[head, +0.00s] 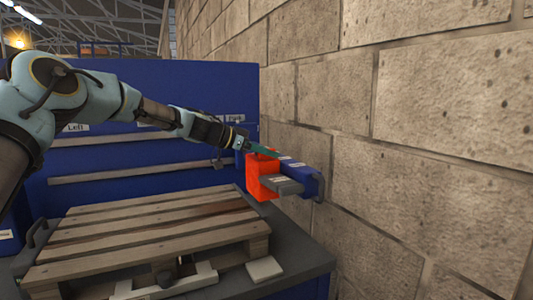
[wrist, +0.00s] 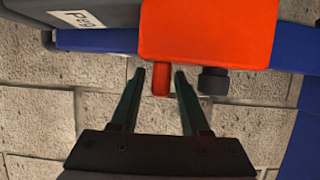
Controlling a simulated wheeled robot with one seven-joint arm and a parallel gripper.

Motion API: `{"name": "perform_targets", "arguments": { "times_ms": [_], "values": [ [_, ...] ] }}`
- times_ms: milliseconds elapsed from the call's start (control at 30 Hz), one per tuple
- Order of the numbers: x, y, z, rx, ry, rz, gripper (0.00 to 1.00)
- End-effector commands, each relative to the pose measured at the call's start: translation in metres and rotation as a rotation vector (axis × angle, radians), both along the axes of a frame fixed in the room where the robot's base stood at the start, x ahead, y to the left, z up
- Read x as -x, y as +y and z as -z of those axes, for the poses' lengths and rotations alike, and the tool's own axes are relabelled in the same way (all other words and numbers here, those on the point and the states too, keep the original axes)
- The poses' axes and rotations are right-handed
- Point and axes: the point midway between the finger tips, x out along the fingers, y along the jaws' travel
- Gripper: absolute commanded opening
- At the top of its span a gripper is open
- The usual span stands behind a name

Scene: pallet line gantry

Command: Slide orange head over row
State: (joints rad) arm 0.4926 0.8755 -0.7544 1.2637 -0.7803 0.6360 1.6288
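The orange head (head: 262,178) is a bright block on the blue beam by the block wall, at the right end of the blue panel. In the wrist view the orange head (wrist: 205,30) fills the top, with a short orange stub (wrist: 161,80) hanging from it and a black knob (wrist: 212,80) beside the stub. My gripper (wrist: 161,72) is open, its two green fingers on either side of the stub, with a small gap showing on each side. In the head view my gripper (head: 264,153) is at the top of the orange head. Which row is meant is not clear.
A slatted wooden pallet (head: 150,230) lies on a dark table. A grey part (head: 283,186) labelled "Peg" in the wrist view sits beside the orange head. The blue beam (head: 308,178) ends close to the block wall (head: 430,150). A pale block (head: 264,269) lies near the table's front.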

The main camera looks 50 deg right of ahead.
Motion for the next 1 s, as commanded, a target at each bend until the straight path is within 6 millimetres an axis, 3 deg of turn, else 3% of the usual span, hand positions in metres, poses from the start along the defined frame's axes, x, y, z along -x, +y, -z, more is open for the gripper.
{"name": "perform_targets", "arguments": {
  "times_ms": [367,800,1000],
  "values": [
    [-0.002,0.004,0.000,0.000,0.000,-0.001,0.53],
    [-0.028,0.071,-0.028,0.000,-0.002,-0.002,0.53],
    [-0.036,0.090,-0.038,-0.001,-0.001,-0.001,0.53]
  ]
}}
